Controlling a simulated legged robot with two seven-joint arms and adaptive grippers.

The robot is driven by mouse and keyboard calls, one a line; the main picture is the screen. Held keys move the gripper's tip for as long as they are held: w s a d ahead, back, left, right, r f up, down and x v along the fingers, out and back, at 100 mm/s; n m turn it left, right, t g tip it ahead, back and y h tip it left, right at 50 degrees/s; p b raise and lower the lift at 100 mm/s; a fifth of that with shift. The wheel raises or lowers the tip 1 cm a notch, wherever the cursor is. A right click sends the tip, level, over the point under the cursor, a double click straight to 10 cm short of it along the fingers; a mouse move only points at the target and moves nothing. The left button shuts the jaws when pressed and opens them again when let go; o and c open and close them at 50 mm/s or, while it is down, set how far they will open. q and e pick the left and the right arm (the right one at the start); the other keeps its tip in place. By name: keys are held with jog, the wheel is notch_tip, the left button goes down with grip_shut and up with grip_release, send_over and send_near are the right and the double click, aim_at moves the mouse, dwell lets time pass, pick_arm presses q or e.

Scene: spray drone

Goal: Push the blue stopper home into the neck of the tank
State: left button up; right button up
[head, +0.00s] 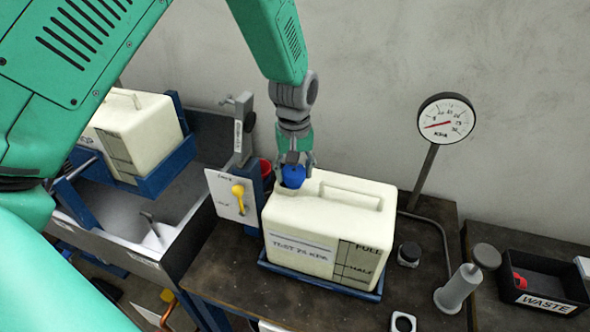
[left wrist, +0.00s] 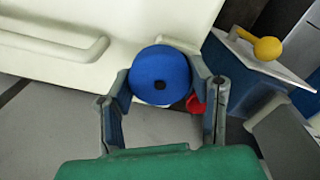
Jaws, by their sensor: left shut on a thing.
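The blue stopper (head: 294,174) is at the top left corner of the cream tank (head: 300,228), where the neck is. My left gripper (head: 296,170) comes down from above and is shut on the stopper. In the left wrist view the stopper (left wrist: 160,76) sits between the two fingers (left wrist: 162,95), its round top with a dark centre hole facing the camera. The neck is mostly hidden under the stopper, so I cannot tell how deep the stopper sits. The tank stands in a blue tray (head: 320,284). My right gripper is not in view.
A white panel with a yellow lever (head: 238,196) stands close left of the tank, with a red thing (head: 265,168) behind it. A pressure gauge (head: 446,118) rises at the right. A second cream tank (head: 130,130) is at left. A WASTE bin (head: 535,290) is at far right.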

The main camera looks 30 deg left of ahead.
pick_arm(q)
jog(key=shift+a+r+p, duration=0.1)
jog(key=shift+a+p, duration=0.25)
jog(key=shift+a, duration=0.25)
jog(key=shift+d, duration=0.15)
jog(key=shift+d+r, duration=0.1)
jog(key=shift+d, duration=0.1)
jog(key=shift+a, duration=0.9)
jog(key=shift+d, duration=0.3)
jog(key=shift+a, duration=0.15)
jog(key=shift+f, duration=0.2)
jog(key=shift+f+b, duration=0.5)
jog(key=shift+f, duration=0.45)
